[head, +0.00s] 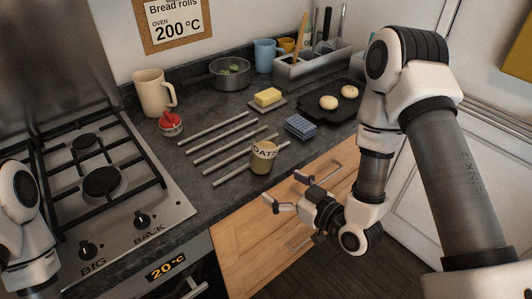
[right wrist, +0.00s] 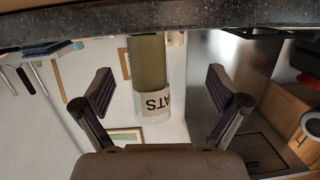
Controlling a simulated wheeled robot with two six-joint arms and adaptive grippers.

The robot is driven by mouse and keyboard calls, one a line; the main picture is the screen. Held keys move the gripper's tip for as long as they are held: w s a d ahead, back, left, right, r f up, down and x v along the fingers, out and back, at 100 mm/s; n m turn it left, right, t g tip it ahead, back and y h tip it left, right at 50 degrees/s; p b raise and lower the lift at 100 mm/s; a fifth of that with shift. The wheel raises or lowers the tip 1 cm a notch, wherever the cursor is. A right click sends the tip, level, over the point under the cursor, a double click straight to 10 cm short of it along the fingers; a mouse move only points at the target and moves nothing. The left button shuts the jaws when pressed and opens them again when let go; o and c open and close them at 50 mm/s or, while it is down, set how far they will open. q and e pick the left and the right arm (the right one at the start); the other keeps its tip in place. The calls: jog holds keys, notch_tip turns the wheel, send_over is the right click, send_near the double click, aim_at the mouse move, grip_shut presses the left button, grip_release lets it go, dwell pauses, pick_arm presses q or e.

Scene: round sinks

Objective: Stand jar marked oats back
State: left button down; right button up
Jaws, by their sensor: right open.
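In the right wrist view, which is upside down, the jar (right wrist: 148,62) shows between the two spread fingers (right wrist: 160,90), apart from both. My left arm shows at the left edge; its gripper is out of view.
Metal rods (head: 228,143) lie on the counter behind and left of the jar. A blue cloth (head: 300,126), butter dish (head: 268,98), red-topped timer (head: 170,123) and cream mug (head: 153,94) stand around. A gas hob (head: 101,181) is at left, a tray with buns (head: 337,96) behind right.

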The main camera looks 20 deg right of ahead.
jog(key=t, duration=0.2)
send_near(259, 134)
jog(key=shift+w+d+f, duration=0.2)
jog(key=shift+w+f, duration=0.05)
jog(key=p+x, duration=0.1)
jog(key=x, duration=0.1)
jog(key=p+x, duration=0.1)
jog(key=x, duration=0.4)
jog(key=shift+w+a+r+p, duration=0.15)
jog(key=shift+a+p, duration=0.25)
jog(key=shift+w, duration=0.15)
jog(key=shift+c, duration=0.3)
jog(key=c, duration=1.5)
jog(key=shift+c, duration=0.8)
jog(key=shift+w, duration=0.1)
